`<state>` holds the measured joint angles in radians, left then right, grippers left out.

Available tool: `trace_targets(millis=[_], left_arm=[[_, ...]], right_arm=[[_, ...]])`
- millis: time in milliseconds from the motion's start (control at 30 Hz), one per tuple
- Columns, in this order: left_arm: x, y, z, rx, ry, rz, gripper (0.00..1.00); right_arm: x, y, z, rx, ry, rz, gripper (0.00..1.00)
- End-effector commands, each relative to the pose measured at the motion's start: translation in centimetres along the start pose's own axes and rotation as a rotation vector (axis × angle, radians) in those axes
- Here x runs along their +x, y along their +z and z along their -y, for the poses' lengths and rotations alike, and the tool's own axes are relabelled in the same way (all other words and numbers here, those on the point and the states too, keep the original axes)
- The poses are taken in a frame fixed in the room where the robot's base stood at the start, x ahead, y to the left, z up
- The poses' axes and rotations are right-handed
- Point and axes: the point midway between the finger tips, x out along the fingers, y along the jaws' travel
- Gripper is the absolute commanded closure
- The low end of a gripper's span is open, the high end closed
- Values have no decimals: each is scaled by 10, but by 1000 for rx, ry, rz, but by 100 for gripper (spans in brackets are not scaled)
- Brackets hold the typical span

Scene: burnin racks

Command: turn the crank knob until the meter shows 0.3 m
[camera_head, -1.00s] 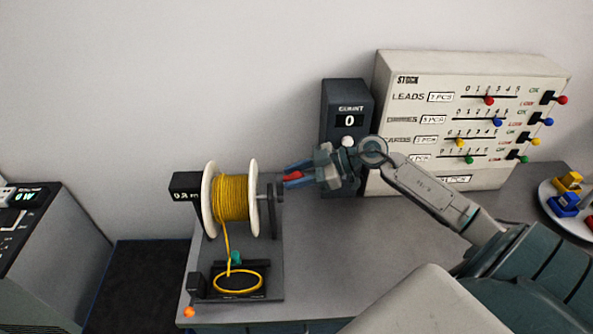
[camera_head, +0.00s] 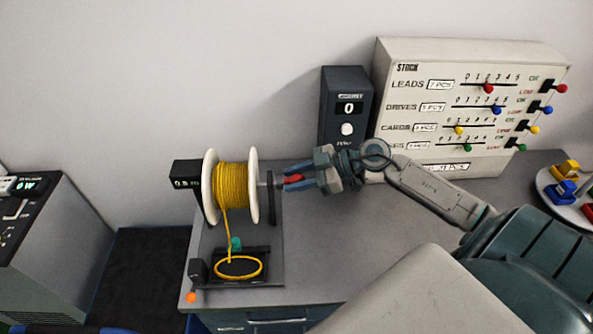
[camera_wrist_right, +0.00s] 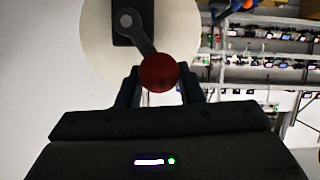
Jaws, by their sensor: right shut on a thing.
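My right gripper (camera_head: 292,181) is shut on the red crank knob (camera_wrist_right: 158,72), at the right side of the spool. In the right wrist view the knob sits between the two fingers, at the lower end of the grey crank arm (camera_wrist_right: 143,43), which slants down and right from its hub. The spool (camera_head: 252,186) has white flanges and is wound with yellow cord (camera_head: 232,187). The dark meter (camera_head: 187,184) at its left shows a small reading in m; its last digit is too blurred to read surely. My left gripper is not in view.
Cord runs down to a yellow loop (camera_head: 238,277) in a dark tray below the spool. A dark counter box (camera_head: 347,107) showing 0 and a STOCK panel (camera_head: 430,62) stand behind my right arm. The table's front middle (camera_head: 330,250) is clear.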

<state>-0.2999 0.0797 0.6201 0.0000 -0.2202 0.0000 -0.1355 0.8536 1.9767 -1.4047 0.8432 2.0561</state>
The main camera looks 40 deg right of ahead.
Motion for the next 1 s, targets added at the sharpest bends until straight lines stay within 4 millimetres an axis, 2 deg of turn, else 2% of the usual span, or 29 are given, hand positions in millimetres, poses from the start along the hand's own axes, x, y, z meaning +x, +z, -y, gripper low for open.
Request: trace_targets(millis=[433, 800, 1000], left_arm=[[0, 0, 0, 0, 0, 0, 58], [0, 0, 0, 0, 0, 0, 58], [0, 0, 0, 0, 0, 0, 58]], right_arm=[[1, 2, 4, 0, 0, 0, 88], [7, 17, 20, 1, 0, -1, 88], [8, 18, 22, -1, 1, -1, 88]])
